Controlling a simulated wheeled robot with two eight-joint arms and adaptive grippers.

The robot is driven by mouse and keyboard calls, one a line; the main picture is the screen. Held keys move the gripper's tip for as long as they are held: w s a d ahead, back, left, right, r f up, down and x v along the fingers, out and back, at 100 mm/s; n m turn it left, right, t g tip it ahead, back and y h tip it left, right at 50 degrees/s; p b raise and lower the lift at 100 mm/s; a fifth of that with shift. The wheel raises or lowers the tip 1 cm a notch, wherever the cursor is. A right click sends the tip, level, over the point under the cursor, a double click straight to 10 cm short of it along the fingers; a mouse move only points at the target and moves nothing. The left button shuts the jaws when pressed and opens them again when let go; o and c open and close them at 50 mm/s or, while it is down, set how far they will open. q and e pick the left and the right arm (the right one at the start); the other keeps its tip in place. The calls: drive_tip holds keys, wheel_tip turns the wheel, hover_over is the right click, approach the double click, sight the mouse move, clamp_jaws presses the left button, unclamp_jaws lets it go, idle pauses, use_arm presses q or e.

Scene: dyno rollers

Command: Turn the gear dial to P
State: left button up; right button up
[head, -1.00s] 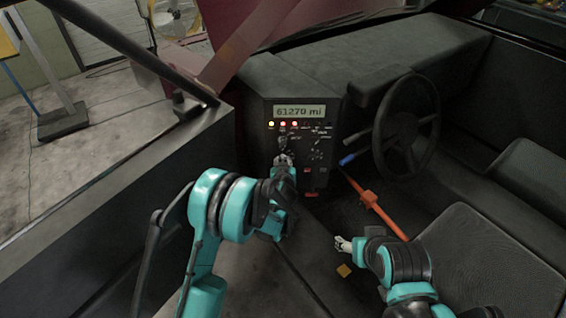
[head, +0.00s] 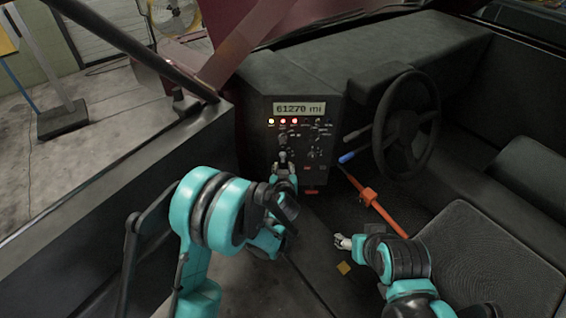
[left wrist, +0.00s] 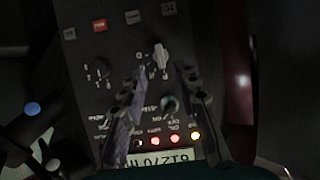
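The gear dial (left wrist: 160,56) is a pale knob on the dark dash panel, with small letters around it, in the left wrist view, which shows the panel upside down. The letters are too blurred to tell the setting for sure. My left gripper (left wrist: 160,72) is open, its two dark fingers on either side of the knob near the tips. I cannot tell whether they touch it. In the head view my left gripper (head: 284,158) is at the panel and hides the dial. My right gripper (head: 342,241) is low by the seat; its finger opening is too small to tell.
The lit mileage display (head: 300,108) reads 61270 mi, above a row of indicator lights. A second black knob (left wrist: 101,69) is beside the dial. The steering wheel (head: 406,124), an orange lever (head: 368,197) and a seat (head: 470,250) are to the right.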

use_arm(q)
drive_tip(key=v, duration=0.4)
drive_tip(key=shift+s, duration=0.1)
idle(0.3)
drive_tip(key=s+a+r+g+y, duration=0.1)
drive_tip(key=s+a+r+g, duration=0.1)
drive_tip(key=s+a+r, duration=0.4)
drive_tip(key=s+a+r+g, duration=0.1)
drive_tip(key=s+a+r, duration=0.25)
drive_tip(key=a, duration=0.35)
drive_tip(key=s+a+g, duration=0.1)
drive_tip(key=s+a, duration=0.1)
drive_tip(key=s, duration=0.7)
drive_tip(key=s+a+g+h, duration=0.1)
drive_tip(key=s+a+g, duration=0.1)
drive_tip(key=s, duration=0.8)
drive_tip(key=shift+s+a+g, duration=0.2)
drive_tip(key=shift+a+g, duration=0.1)
drive_tip(key=shift+a, duration=0.05)
